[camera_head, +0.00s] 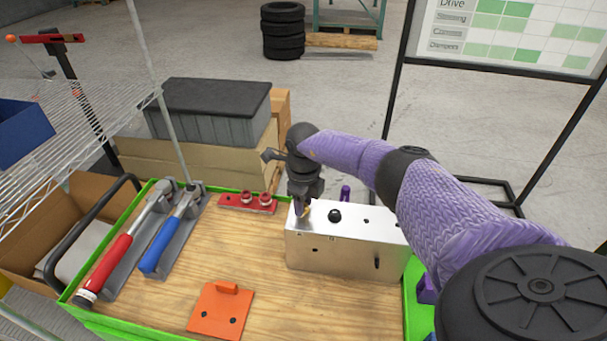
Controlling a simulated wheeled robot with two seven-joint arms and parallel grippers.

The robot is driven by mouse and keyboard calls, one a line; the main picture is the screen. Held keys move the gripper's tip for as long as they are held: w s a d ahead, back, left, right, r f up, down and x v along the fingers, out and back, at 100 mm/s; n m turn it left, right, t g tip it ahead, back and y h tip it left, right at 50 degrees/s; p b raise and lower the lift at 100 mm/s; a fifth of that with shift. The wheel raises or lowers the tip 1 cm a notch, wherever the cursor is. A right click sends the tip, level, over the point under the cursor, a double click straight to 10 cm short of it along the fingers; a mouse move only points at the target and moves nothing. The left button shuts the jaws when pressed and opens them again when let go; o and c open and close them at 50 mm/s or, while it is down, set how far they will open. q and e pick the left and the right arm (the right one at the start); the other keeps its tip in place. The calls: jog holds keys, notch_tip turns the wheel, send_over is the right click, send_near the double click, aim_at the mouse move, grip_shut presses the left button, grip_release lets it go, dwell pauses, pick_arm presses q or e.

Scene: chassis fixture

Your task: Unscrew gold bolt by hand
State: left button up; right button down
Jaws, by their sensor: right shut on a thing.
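A silver metal block (345,252), the chassis fixture, stands on the wooden table top at the right, with a black knob and small holes on its faces. My right gripper (301,212) points straight down at the left end of the block's top face. It is shut on the gold bolt (306,211), of which only a small gold patch shows between and beside the fingers. I cannot tell whether the bolt is still seated in the block. My left gripper is not in view.
A red-handled tool (110,262) and a blue-handled tool (168,240) lie in grey holders at the left. A red bar (248,203) lies behind, and an orange plate (220,310) in front. Green edging (75,285) borders the table. Bare wood lies between the plate and the block.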

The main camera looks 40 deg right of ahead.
jog(key=n+b, duration=0.1)
jog(key=n, duration=0.1)
jog(key=n+b, duration=0.1)
jog(key=n, duration=0.1)
jog(key=shift+f, duration=0.35)
jog(key=shift+r+n, duration=0.35)
jog(key=shift+n, duration=0.45)
jog(key=shift+n+b, duration=0.35)
jog(key=shift+n, duration=0.35)
jog(key=shift+r+p, duration=2.5)
jog(key=shift+r, duration=0.65)
jog(key=shift+a+f, duration=0.1)
